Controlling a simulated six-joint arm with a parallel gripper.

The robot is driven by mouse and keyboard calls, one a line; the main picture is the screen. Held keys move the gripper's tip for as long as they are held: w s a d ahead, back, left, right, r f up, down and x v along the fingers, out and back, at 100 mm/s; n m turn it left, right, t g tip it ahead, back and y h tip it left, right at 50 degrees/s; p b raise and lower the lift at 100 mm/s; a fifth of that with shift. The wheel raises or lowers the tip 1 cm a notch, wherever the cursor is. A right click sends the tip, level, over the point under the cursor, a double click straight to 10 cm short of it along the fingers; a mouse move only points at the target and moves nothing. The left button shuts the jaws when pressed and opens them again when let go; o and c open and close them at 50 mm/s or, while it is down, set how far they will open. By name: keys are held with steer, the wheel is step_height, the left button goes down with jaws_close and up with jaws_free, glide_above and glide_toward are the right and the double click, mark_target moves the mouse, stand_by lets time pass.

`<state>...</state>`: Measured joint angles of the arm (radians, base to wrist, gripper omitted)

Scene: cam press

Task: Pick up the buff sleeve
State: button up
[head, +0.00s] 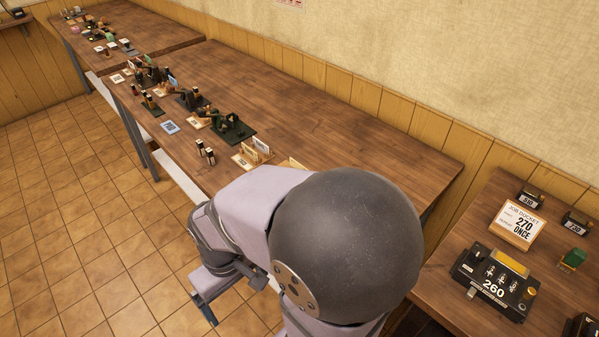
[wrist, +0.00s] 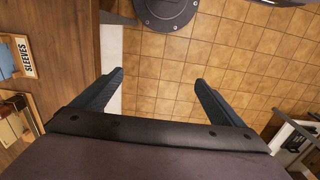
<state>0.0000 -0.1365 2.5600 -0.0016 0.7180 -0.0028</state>
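My gripper (wrist: 158,82) is open in the wrist view, with nothing between its two dark fingers. It hangs over the tiled floor, beside the long table's edge. In the head view its fingers (head: 206,309) show low at the left of my arm. A small wooden stand with a "SLEEVES" label (wrist: 24,57) is at the far left of the wrist view, left of the gripper and apart from it. I cannot make out the buff sleeve itself in either view. My arm hides part of the near end of the table.
The long wooden table (head: 330,120) has several small dark fixtures and cards along its front edge; its back half is clear. A side table at right holds a black "260" device (head: 494,289) and a "JOB DOCKET" card (head: 519,222). A wooden tray (wrist: 12,118) sits lower left in the wrist view.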

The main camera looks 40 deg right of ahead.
steer(key=w+d+r+m+h, duration=0.15)
steer(key=w+d+m, duration=0.25)
steer(key=w+d, duration=0.45)
steer(key=m+h+p, duration=0.2)
steer(key=m+h, duration=0.1)
steer(key=m, duration=1.1)
glide_above(299, 165)
steer(key=a, duration=0.3)
steer(key=shift+d+p+x, duration=0.15)
steer(key=shift+p+x, duration=0.7)
steer(key=shift+x, duration=0.9)
steer(key=shift+d+p+x, duration=0.1)
steer(key=shift+p+x, duration=0.7)
steer(key=shift+x, duration=0.95)
steer(key=shift+r, duration=0.1)
steer(key=shift+c, duration=0.7)
steer(key=c, duration=1)
